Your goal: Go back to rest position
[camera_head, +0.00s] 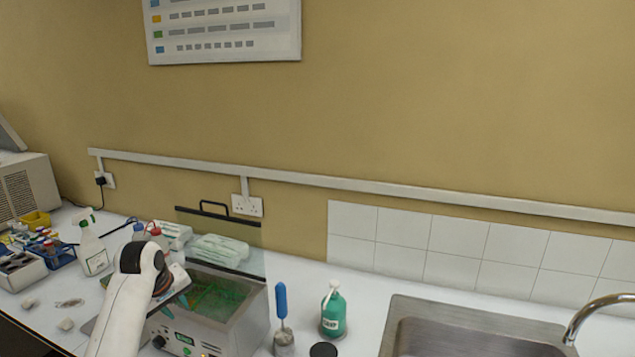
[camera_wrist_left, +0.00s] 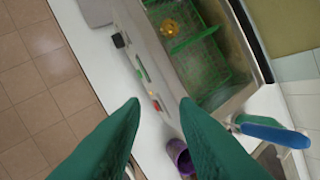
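My left arm comes in from the lower left in the head view, with its wrist in front of the bath machine (camera_head: 240,332). In the left wrist view my left gripper (camera_wrist_left: 160,103) has its two green fingers well apart, with nothing between them. It is over the white counter, beside the machine's front panel (camera_wrist_left: 145,75). The machine's lid is raised and a green rack (camera_head: 215,297) sits inside. The rack also shows in the left wrist view (camera_wrist_left: 205,62), with a round orange thing (camera_wrist_left: 170,28) in it. My right gripper is out of view.
Right of the machine stand a blue-handled tool (camera_head: 281,302), a green soap bottle (camera_head: 334,313) and a dark cup (camera_head: 323,350). A steel sink (camera_head: 455,325) is farther right. A spray bottle (camera_head: 91,252) and several small racks crowd the left.

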